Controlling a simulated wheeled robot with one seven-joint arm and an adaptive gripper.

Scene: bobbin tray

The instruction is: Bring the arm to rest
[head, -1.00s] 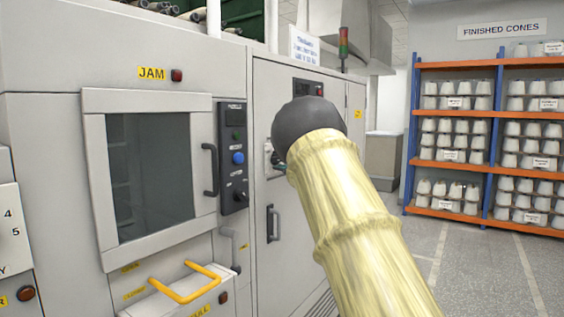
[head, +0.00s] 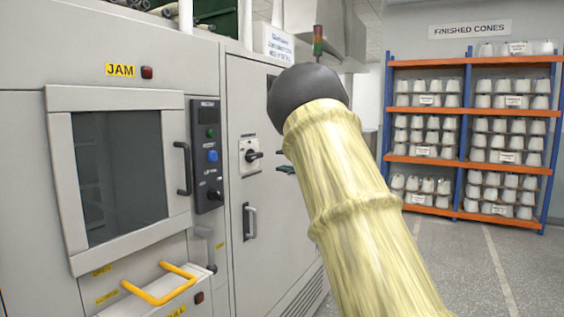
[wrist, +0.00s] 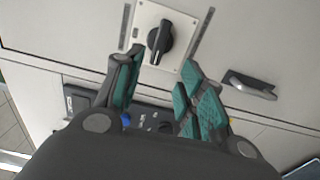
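My arm (head: 365,215), in a pale yellow sleeve with a dark rounded joint at its top, reaches up across the middle of the head view. My gripper (wrist: 162,92) shows in the wrist view with its two green-padded fingers apart and nothing between them. In the head view only a bit of my gripper (head: 286,169) shows beside the arm; the rest is hidden behind it. A black rotary switch (wrist: 159,40) on a pale plate lies beyond the fingertips, apart from them as far as I can tell. It also shows in the head view (head: 252,155).
The grey machine has a closed windowed door (head: 120,165), a control panel (head: 207,155), a cabinet handle (head: 250,222) and a yellow handle (head: 160,285) jutting out low down. A shelf of finished cones (head: 465,135) stands at the right. Floor (head: 465,265) before it is clear.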

